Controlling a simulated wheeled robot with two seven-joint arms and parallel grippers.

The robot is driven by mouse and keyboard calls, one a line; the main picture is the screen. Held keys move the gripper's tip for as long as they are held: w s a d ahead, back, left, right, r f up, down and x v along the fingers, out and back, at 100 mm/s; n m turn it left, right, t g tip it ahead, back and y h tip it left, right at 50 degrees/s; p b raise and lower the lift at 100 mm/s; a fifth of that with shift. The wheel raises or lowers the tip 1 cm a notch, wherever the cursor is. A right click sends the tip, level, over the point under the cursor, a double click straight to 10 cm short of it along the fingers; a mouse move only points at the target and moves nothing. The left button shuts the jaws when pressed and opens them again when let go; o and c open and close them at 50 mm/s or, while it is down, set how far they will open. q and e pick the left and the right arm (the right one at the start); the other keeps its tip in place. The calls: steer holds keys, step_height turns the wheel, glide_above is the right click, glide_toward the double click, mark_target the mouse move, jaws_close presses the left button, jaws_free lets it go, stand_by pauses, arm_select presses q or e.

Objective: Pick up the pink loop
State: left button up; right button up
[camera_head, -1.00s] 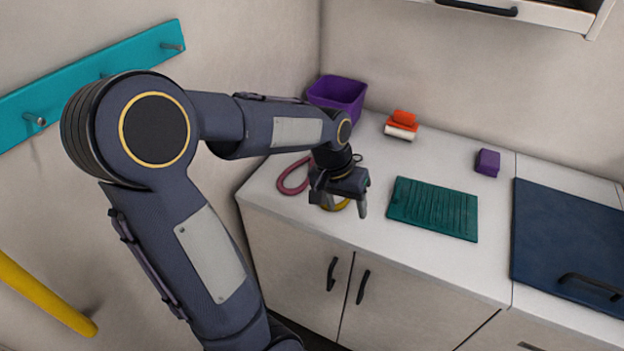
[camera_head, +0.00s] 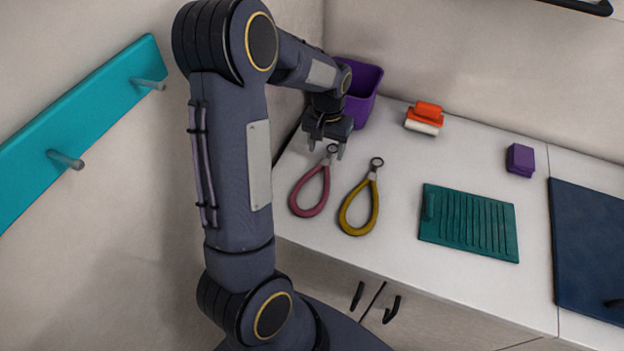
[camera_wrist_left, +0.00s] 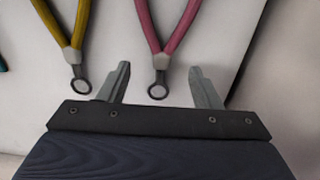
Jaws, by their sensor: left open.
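The pink loop (camera_head: 310,193) lies on the white counter, its metal ring end pointing toward the back. My left gripper (camera_head: 325,149) is open above that ring end, with its two fingers apart. In the left wrist view, the pink loop (camera_wrist_left: 165,48) comes in from the top, and its grey clasp and ring show between the open fingers of the gripper (camera_wrist_left: 160,85). Nothing is held. I cannot tell the exact height of the fingers above the counter. My right gripper is not in view.
A yellow loop (camera_head: 359,208) lies just right of the pink one. A purple bin (camera_head: 362,95) stands behind my gripper. A green ribbed mat (camera_head: 468,222), an orange and white brush (camera_head: 424,117) and a purple block (camera_head: 520,158) are farther right. A teal hook rail (camera_head: 85,125) is on the left wall.

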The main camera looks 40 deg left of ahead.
mark_target(324, 164)
arm_select(q)
steer(key=shift+d+f, duration=0.1)
steer(key=shift+f, duration=0.45)
steer(key=f+b, duration=0.2)
steer(key=f, duration=0.1)
steer(key=f+b, duration=0.1)
steer(key=shift+a+f+b, duration=0.25)
steer(key=shift+f+b, duration=0.1)
steer(key=shift+f, duration=0.05)
steer(key=shift+r, duration=0.1)
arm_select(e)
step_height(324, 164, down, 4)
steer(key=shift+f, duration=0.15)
arm_select(q)
steer(key=c, duration=1)
